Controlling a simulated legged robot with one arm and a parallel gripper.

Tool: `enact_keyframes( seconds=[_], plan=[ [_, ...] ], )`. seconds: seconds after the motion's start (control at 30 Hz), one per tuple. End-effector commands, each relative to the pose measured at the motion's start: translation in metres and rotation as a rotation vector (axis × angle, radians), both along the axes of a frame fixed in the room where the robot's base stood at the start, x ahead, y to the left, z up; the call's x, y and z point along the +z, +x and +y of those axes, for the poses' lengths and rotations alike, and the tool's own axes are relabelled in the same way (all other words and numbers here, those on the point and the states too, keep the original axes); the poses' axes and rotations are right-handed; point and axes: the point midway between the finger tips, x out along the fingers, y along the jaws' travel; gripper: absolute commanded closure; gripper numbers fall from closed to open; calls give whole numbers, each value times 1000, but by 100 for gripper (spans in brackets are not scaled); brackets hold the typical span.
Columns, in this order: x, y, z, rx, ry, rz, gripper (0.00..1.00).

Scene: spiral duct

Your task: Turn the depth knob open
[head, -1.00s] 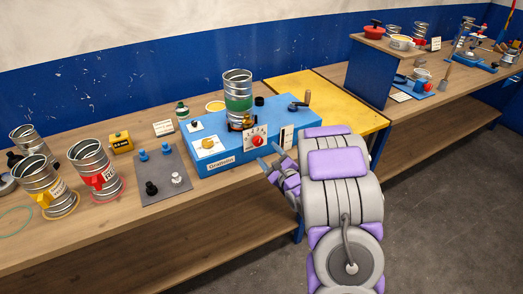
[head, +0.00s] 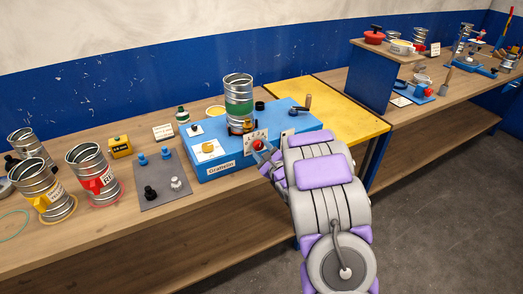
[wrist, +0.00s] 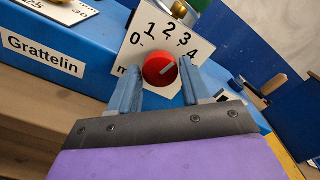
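The depth knob is a red round knob (wrist: 160,69) on a white dial plate (wrist: 165,38) marked 0 to 4, on the front of the blue Grattelin machine (head: 225,168). A pale line on the knob points up and right, roughly toward the 3 or 4. My gripper (wrist: 162,90) is open, with one blue finger on each side of the knob's lower part in the wrist view. I cannot tell whether the fingers touch it.
A metal can with a green band (head: 238,100) stands on the machine. A yellow knob (head: 208,147) and a crank handle (head: 307,101) are also on it. A yellow table section (head: 345,118) is right.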

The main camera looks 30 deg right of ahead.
Motion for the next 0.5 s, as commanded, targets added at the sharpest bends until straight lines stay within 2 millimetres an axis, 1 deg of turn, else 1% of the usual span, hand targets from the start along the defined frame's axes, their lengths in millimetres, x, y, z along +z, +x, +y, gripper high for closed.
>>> enact_keyframes(
  seconds=[0.03, 0.37, 0.5],
  plan=[
    [0, 0, 0, 0, 0, 0, 58],
    [0, 0, 0, 1, 0, 1, 89],
    [0, 0, 0, 0, -3, 1, 89]
  ],
)
